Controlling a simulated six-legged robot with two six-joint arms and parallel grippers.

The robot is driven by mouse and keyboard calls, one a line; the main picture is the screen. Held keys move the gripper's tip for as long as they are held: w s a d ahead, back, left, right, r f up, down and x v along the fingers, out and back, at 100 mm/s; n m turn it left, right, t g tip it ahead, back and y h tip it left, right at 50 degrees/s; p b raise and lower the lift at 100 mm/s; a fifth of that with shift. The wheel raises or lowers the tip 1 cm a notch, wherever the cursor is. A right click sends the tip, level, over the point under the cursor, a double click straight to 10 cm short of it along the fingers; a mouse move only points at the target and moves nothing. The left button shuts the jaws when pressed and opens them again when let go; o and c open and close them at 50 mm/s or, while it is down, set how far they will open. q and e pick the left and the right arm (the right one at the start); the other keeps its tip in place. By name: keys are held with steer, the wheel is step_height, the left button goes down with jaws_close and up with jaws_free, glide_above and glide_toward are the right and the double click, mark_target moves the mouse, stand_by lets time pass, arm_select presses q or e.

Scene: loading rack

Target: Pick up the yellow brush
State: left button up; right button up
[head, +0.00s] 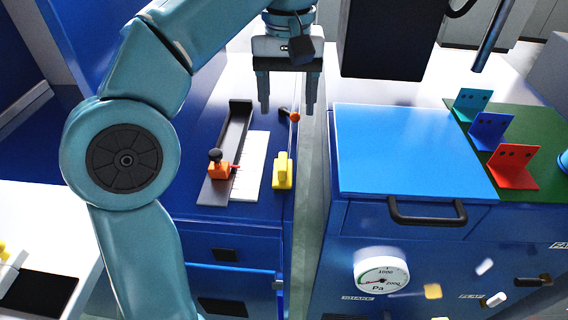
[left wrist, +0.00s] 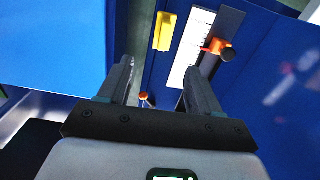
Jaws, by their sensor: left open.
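The yellow brush (head: 283,171) lies on the blue cabinet top, close to its right edge and just right of a white scale strip. In the left wrist view the yellow brush (left wrist: 164,31) shows beyond my fingertips, near the top. My left gripper (head: 287,100) is open and empty, with its fingers pointing down. In the head view it appears above the brush in the picture and apart from it. In the left wrist view, my left gripper (left wrist: 158,66) has clear space between its fingers. My right gripper is not in view.
A dark rail with an orange slider (head: 219,171) and white strip (head: 250,165) is left of the brush. A gap separates this cabinet from the blue box (head: 405,150). Coloured brackets (head: 490,130) stand at right.

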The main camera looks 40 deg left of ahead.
mark_target(283, 161)
arm_select(q)
step_height(283, 161, down, 10)
steer(key=b, duration=0.4)
steer(key=shift+s+f, duration=0.1)
steer(key=shift+f, duration=0.15)
steer(key=f, duration=0.1)
steer(key=f+b, duration=0.1)
steer(key=f, duration=0.3)
steer(key=shift+s+a, duration=0.2)
steer(key=shift+s, duration=0.2)
steer(key=shift+w+f+b, duration=0.1)
steer(key=shift+f+b, duration=0.2)
steer(key=shift+f, duration=0.05)
steer(key=c, duration=1)
